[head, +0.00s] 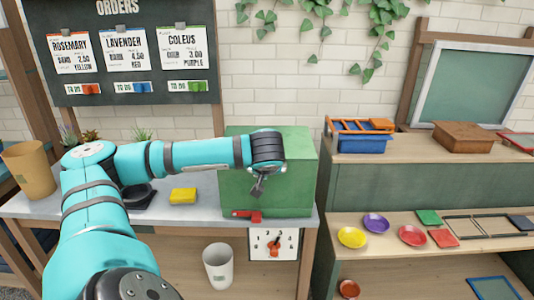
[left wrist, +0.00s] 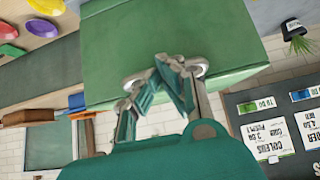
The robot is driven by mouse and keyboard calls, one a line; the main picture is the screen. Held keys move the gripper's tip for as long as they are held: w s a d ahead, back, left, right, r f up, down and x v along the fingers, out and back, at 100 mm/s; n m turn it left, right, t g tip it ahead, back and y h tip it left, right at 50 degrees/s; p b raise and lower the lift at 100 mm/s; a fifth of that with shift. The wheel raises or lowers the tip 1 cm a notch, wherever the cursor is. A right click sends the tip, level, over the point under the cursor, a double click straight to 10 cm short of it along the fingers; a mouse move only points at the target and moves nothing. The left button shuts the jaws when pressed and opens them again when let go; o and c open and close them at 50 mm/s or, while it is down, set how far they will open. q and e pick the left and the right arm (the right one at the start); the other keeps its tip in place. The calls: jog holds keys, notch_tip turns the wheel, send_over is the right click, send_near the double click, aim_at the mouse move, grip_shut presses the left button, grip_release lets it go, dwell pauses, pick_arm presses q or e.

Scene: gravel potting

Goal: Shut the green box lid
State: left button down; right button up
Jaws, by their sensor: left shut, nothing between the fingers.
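The green box (head: 299,186) stands on the right end of the grey counter, and its lid (head: 300,140) appears to lie flat on top with no gap that I can see. My arm hides part of the top and front. The box fills the upper middle of the left wrist view (left wrist: 120,50). My left gripper (head: 257,190) is shut and empty, pointing down in front of the box front. In the left wrist view its fingers (left wrist: 172,75) overlap the box; I cannot tell whether they touch it. My right gripper is not in view.
A red handle (head: 247,215) sits at the box's lower front, above a dial panel (head: 285,240). A yellow sponge (head: 183,196) lies left of the box. A white pot (head: 218,266) stands below. A shelf (head: 365,222) with colored saucers is to the right.

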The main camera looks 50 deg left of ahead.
pick_arm(q)
jog(key=shift+f, duration=0.15)
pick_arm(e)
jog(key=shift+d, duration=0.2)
pick_arm(q)
notch_tip(320, 180, up, 4)
jog(key=p, duration=0.3)
jog(key=s+d+f+b, duration=0.4)
jog(key=s+d, duration=0.1)
jog(key=d, duration=0.1)
jog(key=shift+d+f, duration=0.15)
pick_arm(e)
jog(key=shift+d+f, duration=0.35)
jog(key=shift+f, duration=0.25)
pick_arm(q)
jog(key=shift+f, duration=0.1)
